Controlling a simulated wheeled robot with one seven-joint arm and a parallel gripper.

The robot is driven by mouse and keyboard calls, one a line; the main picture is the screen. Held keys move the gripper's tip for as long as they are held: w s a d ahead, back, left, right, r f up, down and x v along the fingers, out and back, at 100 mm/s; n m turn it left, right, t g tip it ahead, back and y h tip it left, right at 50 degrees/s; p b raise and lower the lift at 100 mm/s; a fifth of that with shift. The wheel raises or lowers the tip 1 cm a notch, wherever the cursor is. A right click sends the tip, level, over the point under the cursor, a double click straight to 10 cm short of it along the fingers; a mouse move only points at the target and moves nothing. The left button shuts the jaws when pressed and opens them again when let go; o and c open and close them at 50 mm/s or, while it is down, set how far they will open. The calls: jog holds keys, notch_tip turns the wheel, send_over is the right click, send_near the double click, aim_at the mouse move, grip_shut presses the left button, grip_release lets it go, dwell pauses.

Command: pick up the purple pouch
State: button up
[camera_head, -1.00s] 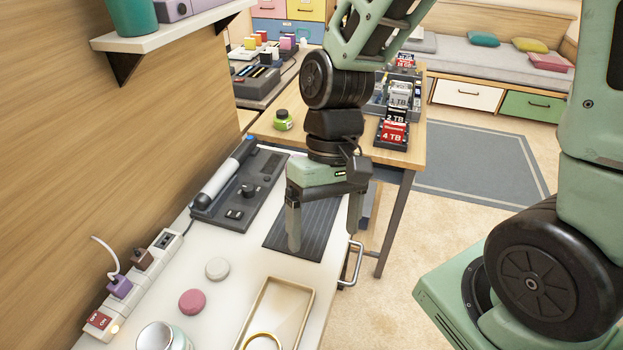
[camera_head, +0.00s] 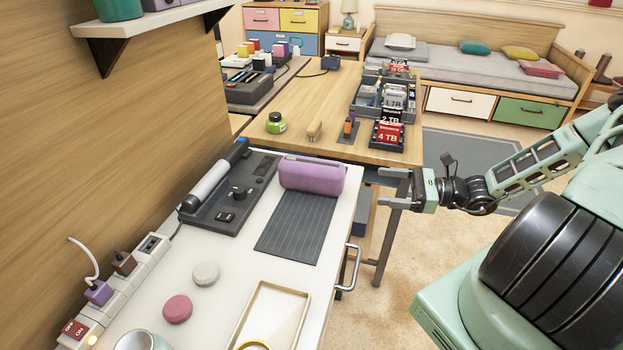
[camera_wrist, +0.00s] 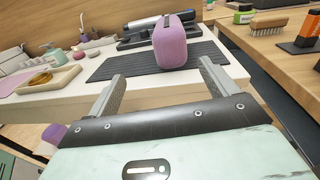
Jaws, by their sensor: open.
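The purple pouch (camera_head: 312,177) lies at the far end of the dark ribbed mat (camera_head: 296,226) on the white counter. It also shows in the wrist view (camera_wrist: 170,44), a little beyond and between my fingers, on the mat (camera_wrist: 130,66). My gripper (camera_head: 394,187) is to the right of the pouch, off the counter's right edge, with its two fingers pointing left toward it. The fingers are apart and empty in the wrist view (camera_wrist: 162,92). The pouch stands clear of the fingers, with a gap between them.
A black device with a silver roller (camera_head: 215,187) lies left of the mat. A beige tray (camera_head: 272,318), a pink disc (camera_head: 177,309) and a pale disc (camera_head: 206,273) are nearer. A wooden table (camera_head: 335,90) with drives and a green jar (camera_head: 275,123) stands behind.

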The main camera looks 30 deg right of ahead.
aim_at(324, 173)
jog(key=shift+m+t, duration=0.5)
jog(key=shift+t, duration=0.1)
jog(key=x, duration=0.5)
jog(key=p+x, duration=0.1)
jog(key=x, duration=0.5)
jog(key=w+f+x, duration=0.1)
jog(key=x, duration=0.4)
jog(key=shift+d+r, duration=0.1)
jog(key=shift+d, duration=0.15)
jog(key=c, duration=1.2)
